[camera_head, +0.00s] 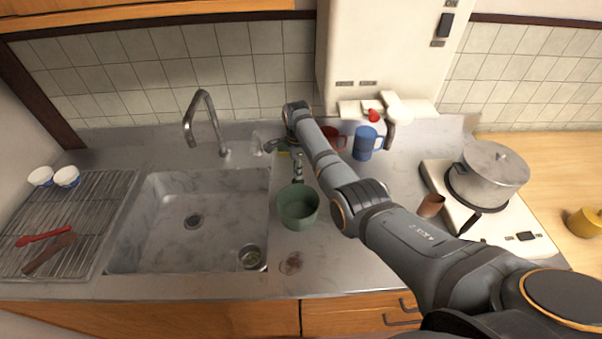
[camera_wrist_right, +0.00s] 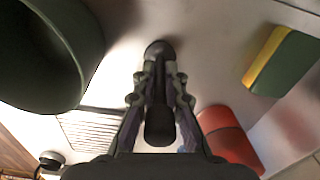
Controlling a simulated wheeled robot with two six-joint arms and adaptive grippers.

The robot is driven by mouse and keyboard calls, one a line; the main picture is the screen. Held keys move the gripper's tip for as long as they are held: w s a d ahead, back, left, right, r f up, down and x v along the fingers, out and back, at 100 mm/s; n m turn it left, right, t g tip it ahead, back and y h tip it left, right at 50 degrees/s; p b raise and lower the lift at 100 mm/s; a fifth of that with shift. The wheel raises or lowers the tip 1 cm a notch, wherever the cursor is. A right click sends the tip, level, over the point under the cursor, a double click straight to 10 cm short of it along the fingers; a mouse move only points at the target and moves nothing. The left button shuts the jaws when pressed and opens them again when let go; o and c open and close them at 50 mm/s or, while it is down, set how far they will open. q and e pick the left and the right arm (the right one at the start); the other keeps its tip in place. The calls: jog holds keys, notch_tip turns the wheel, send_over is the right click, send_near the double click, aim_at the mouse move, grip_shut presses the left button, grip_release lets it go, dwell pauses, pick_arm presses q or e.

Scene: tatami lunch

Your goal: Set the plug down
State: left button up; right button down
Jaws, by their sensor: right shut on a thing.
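The plug (camera_wrist_right: 160,118) is a dark, rounded, elongated piece between the fingers of my right gripper (camera_wrist_right: 158,85) in the right wrist view. The gripper is shut on it, and its tip shows beyond the fingers. In the head view my right gripper (camera_head: 297,170) is over the counter (camera_head: 345,235), just behind the green bowl (camera_head: 298,208) and right of the sink. The plug is not clear there, and I cannot tell whether it touches the counter. My left gripper is not in view.
The bowl (camera_wrist_right: 45,55) and a yellow-green sponge (camera_wrist_right: 280,60) flank the gripper in the wrist view. A red mug (camera_head: 334,138) and blue mug (camera_head: 366,143) stand behind my arm. The sink (camera_head: 205,190) is left; a pot (camera_head: 490,175) on the stove is right.

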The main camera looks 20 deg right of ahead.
jog(key=shift+a+r, duration=0.1)
jog(key=shift+a, duration=0.25)
jog(key=c, duration=1.7)
grip_release()
jog(key=shift+w+a, duration=0.1)
jog(key=shift+a, duration=0.15)
jog(key=shift+o, duration=1.2)
jog(key=shift+d, duration=0.15)
jog(key=shift+o, duration=0.2)
jog(key=shift+d+f, duration=0.15)
jog(key=shift+f, duration=0.05)
jog(key=shift+r, duration=0.15)
notch_tip(320, 180, up, 11)
jog(key=shift+r+b, duration=0.1)
jog(key=shift+b, duration=0.5)
jog(key=shift+r, duration=0.45)
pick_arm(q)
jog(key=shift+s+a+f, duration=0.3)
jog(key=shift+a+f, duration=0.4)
